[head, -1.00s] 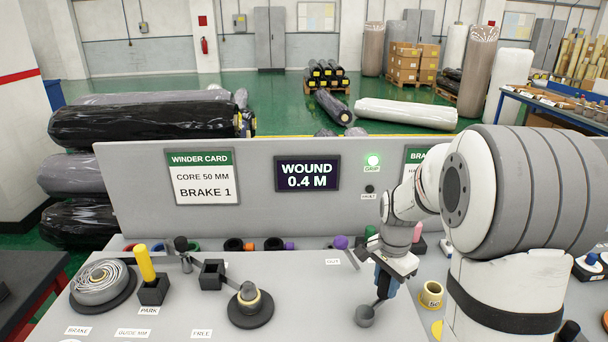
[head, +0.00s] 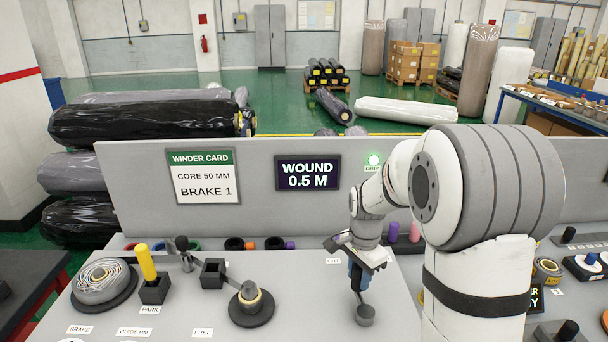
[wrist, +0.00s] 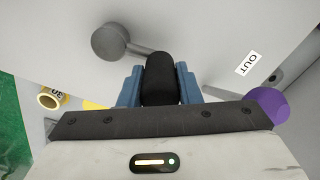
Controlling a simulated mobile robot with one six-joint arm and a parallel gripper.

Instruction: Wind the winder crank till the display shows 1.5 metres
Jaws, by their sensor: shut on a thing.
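The display (head: 308,173) on the grey panel reads "WOUND 0.5 M". My gripper (head: 358,278) is above the right part of the bench top, shut on the black handle of the winder crank. In the wrist view the blue fingers (wrist: 158,88) close on both sides of the black crank handle (wrist: 159,78). The grey crank arm and its round hub (wrist: 108,41) lead off to the upper left there. In the head view the hub (head: 365,316) shows just below my gripper. The handle is mostly hidden in the head view.
A green "GRIP" lamp (head: 374,160) is lit beside the display. The winder card (head: 202,177) reads core 50 mm, brake 1. A purple knob (wrist: 267,105) is near my gripper.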

